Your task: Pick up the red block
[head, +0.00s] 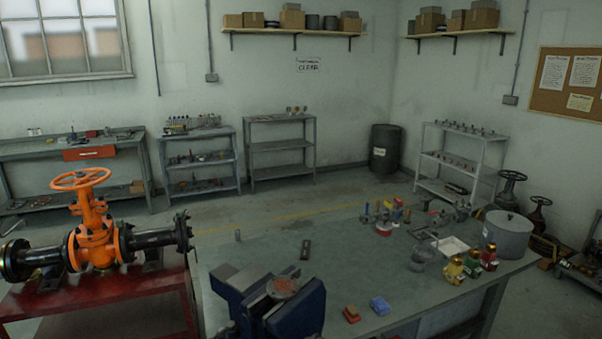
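A small red block (351,314) lies on the grey workbench (345,263) near its front edge, in the head view. It looks dull red with a browner side. A blue block (380,306) lies just to its right, with a narrow gap between them. My gripper is not in view.
A dark blue vise (297,312) stands left of the red block. Bottles (453,270), a grey pot (507,234) and a white tray (453,247) stand at the bench's right. An orange gate valve (97,240) sits on a red table at left. The bench middle is mostly clear.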

